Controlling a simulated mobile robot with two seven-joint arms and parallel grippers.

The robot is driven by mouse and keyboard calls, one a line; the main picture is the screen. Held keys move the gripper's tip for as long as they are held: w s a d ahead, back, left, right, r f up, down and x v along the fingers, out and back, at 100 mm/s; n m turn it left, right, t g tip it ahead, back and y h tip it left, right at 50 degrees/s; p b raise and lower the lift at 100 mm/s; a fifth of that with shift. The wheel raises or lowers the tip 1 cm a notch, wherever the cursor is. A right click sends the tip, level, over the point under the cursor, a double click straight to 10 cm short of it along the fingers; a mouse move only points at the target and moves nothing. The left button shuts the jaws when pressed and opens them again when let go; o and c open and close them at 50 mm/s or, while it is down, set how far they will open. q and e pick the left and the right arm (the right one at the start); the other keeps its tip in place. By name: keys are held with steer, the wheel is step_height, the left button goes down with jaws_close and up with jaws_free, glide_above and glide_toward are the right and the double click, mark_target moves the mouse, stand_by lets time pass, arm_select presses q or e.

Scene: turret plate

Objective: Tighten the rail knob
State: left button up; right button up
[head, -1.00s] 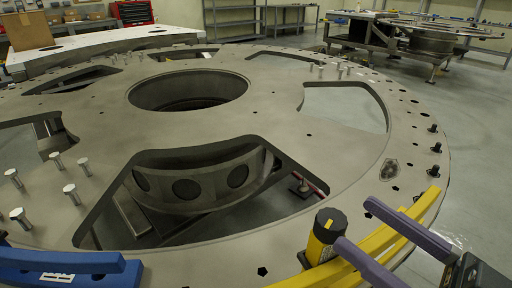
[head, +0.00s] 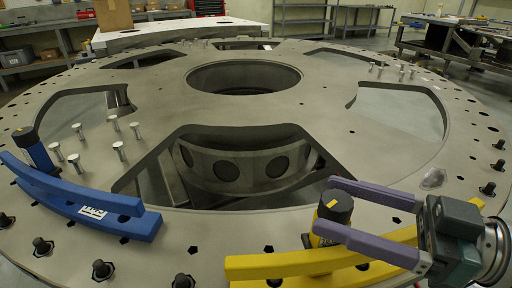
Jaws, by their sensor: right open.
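A yellow rail (head: 290,266) lies on the near right rim of the grey turret plate (head: 330,105). A knob with a black top and yellow body (head: 336,205) stands upright at this rail. My right gripper (head: 326,205) reaches in from the right with two purple fingers, open. In the picture the knob is between the fingers, and the nearer finger hides part of its body. I cannot tell whether either finger touches it. A blue rail (head: 75,197) with a black-topped blue knob (head: 35,150) lies on the near left rim. My left gripper is not in view.
Several silver pins (head: 115,150) stand up from the plate at left. Dark bolts (head: 100,269) line the near rim, and more stand at the right edge. Large cutouts open through the plate. A cardboard box (head: 112,14) and shelves are behind.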

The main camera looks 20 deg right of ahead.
steer(key=shift+w+a, duration=0.45)
steer(key=shift+w, duration=0.05)
jaws_close()
stand_by(0.3)
